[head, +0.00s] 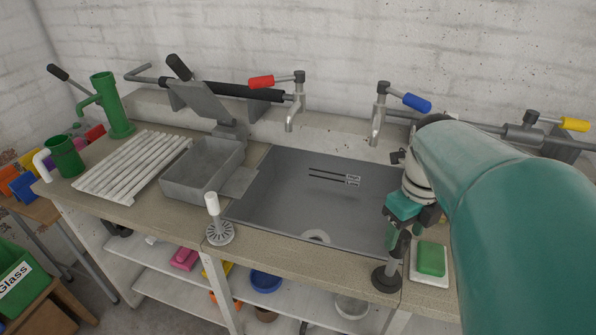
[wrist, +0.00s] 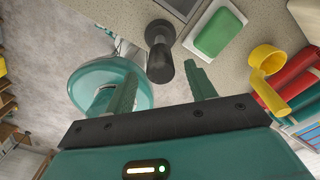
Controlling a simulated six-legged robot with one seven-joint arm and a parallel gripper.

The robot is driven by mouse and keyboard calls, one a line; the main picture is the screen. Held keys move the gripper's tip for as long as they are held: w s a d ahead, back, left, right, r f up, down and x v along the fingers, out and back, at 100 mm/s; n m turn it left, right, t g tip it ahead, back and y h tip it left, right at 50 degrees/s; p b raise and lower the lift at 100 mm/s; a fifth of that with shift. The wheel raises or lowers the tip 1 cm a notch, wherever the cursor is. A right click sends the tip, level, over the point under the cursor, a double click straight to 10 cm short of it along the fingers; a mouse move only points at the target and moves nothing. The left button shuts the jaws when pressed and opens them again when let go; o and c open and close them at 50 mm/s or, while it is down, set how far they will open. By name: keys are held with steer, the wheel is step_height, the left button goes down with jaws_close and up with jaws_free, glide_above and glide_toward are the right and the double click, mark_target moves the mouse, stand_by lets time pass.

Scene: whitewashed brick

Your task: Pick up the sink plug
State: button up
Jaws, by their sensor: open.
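A dark plug with a round base and an upright handle (head: 384,277) stands on the counter's front edge, right of the sink drain. In the wrist view its handle (wrist: 160,69) points toward me and lies between the fingertips in the picture. My gripper (head: 394,238) is open and empty, pointing down just above the plug. In the wrist view its two green fingers (wrist: 162,70) are spread on either side of the handle. I cannot tell whether either finger touches it. A slotted disc with a white handle (head: 219,233) stands on the counter left of the sink.
A green block on a white dish (head: 430,281) lies close right of the plug. The grey sink (head: 270,203) has a drain at its front. Taps stand behind it. A grey tray (head: 190,180) and a slatted rack (head: 130,165) are at the left. My arm covers the right side.

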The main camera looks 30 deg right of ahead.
mark_target(394, 259)
steer(key=shift+w+f, duration=0.2)
steer(key=shift+f, duration=1.7)
steer(key=shift+c, duration=0.2)
steer(key=shift+d, duration=0.1)
jaws_close()
